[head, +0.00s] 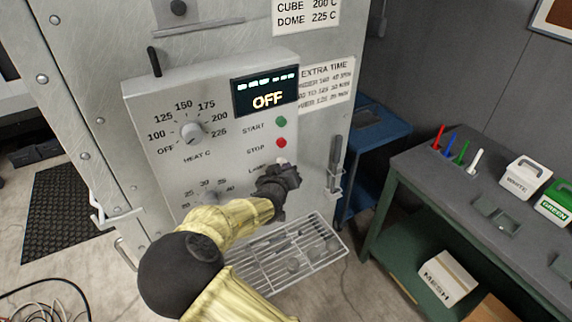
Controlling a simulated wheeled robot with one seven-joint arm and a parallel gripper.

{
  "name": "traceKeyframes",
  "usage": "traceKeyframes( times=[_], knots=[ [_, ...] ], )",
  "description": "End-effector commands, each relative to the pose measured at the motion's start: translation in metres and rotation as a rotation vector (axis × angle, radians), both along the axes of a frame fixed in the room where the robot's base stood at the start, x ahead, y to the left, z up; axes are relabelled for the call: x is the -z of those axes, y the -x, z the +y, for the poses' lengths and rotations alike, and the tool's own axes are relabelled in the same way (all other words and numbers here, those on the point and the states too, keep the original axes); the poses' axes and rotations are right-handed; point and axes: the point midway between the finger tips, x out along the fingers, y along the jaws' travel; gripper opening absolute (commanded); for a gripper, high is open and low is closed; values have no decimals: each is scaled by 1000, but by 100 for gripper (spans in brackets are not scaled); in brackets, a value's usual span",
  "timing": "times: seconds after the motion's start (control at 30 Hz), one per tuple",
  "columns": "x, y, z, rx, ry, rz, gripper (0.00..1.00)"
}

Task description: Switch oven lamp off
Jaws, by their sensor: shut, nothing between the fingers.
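The oven control panel (215,135) faces me on a metal cabinet. Its display (266,92) reads OFF. A green START button (281,121) and a red STOP button (281,142) sit below it. Under them is a partly covered label (257,169) that seems to read LAMP. A small pale piece (281,160), probably the lamp switch, shows at the tip of my gripper (284,168). My gripper is shut and empty, close to the panel there. It hides most of the switch, so its position and any contact cannot be told.
A heat dial (193,132) is on the panel's left, with a second dial partly hidden by my arm. A wire rack (290,258) juts out below the panel. A workbench (440,185) with pens and labelled boxes stands at right.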

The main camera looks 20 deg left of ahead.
Motion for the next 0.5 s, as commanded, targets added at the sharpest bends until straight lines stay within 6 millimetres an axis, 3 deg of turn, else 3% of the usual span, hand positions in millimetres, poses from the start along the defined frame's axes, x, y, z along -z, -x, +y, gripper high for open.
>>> traceKeyframes(
  times=[0.5],
  knots=[
    [0,9,-10,-1,0,0,0]
  ],
)
